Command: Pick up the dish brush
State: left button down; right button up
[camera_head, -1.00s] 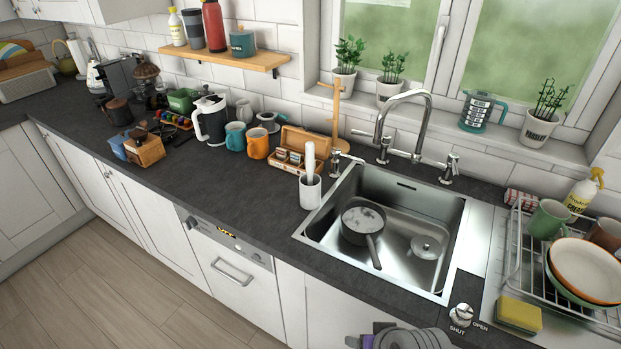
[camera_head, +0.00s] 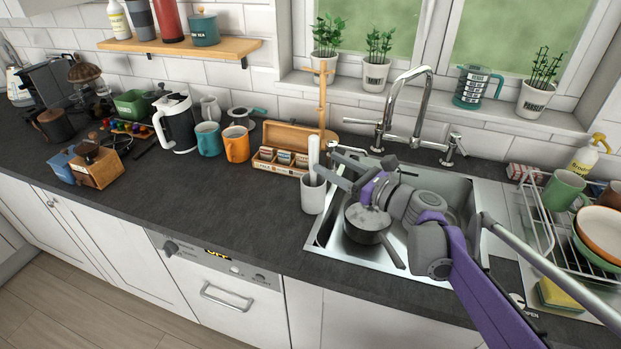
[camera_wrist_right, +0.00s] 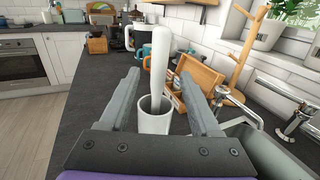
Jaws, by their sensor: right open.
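The dish brush (camera_head: 314,158) stands with its white handle up in a pale grey cup (camera_head: 313,195) on the worktop, left of the sink. Its lower part is hidden in the cup. My right gripper (camera_head: 338,169) reaches in from the right over the sink, with its fingertips close to the brush. In the right wrist view the gripper (camera_wrist_right: 162,88) is open, and the brush handle (camera_wrist_right: 162,65) shows between its two fingers, tilted slightly. The cup (camera_wrist_right: 153,122) shows below it. I cannot tell whether either finger touches the handle. My left gripper is out of view.
The steel sink (camera_head: 318,240) holds a pot (camera_head: 366,222). A wooden tea box (camera_head: 285,160), a wooden mug stand (camera_head: 321,105) and the tap (camera_head: 428,90) stand behind. A dish rack (camera_head: 540,225) is at the right. The worktop left of the cup is clear.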

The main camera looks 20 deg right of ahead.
jog(key=x, duration=0.9)
jog(key=shift+s+r, duration=0.1)
grip_shut()
dwell(1.2)
